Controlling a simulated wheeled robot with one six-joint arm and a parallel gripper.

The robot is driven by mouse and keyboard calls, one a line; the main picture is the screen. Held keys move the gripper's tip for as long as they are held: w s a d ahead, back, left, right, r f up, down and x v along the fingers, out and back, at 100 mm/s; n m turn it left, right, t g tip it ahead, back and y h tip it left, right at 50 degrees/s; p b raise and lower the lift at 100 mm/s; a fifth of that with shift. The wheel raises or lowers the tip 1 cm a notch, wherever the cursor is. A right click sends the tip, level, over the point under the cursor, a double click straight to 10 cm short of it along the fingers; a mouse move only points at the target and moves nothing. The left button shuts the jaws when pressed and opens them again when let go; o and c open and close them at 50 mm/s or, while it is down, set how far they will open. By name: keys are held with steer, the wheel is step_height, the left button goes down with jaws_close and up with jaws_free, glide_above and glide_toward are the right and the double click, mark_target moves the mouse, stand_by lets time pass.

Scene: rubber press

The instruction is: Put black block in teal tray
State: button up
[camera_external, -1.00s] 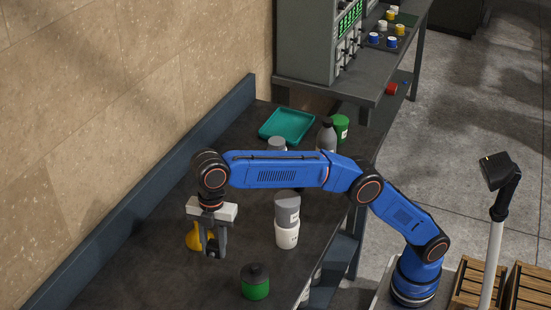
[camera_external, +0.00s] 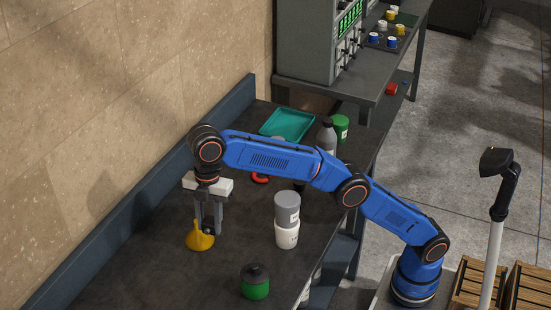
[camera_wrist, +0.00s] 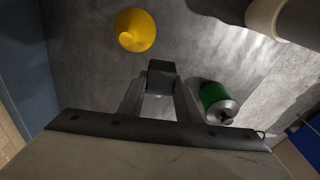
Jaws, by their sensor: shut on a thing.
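The black block (camera_wrist: 161,70) is between the fingertips of my gripper (camera_wrist: 160,88) in the wrist view. My gripper is shut on it. In the external view my gripper (camera_external: 209,230) points down over the dark bench, just right of a yellow funnel-shaped thing, and the block is hard to make out there. I cannot tell whether the block is clear of the bench. The teal tray (camera_external: 288,125) lies at the back of the bench, far from my gripper, and looks empty.
The yellow funnel-shaped thing (camera_external: 200,240) stands beside my fingers. A grey container (camera_external: 287,207) sits on a white one (camera_external: 287,237). A green jar (camera_external: 256,286) is in front. A red ring (camera_external: 260,179), a grey bottle (camera_external: 326,136) and a green can (camera_external: 341,126) are farther back.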

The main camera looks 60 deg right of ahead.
steer(key=w+d+r+m, duration=0.1)
steer(key=w+d, duration=0.4)
steer(key=d, duration=0.3)
steer(key=w+d+m, duration=0.2)
steer(key=w+d, duration=0.2)
steer(key=d, duration=0.4)
steer(key=m+t, duration=0.1)
steer(key=m, duration=0.7)
glide_above(286, 128)
steer(key=f, duration=0.5)
steer(key=shift+s+d+f, duration=0.2)
steer(key=shift+s+f, duration=0.05)
steer(key=shift+f, duration=2.7)
steer(key=shift+f, duration=0.1)
steer(key=o, duration=1.1)
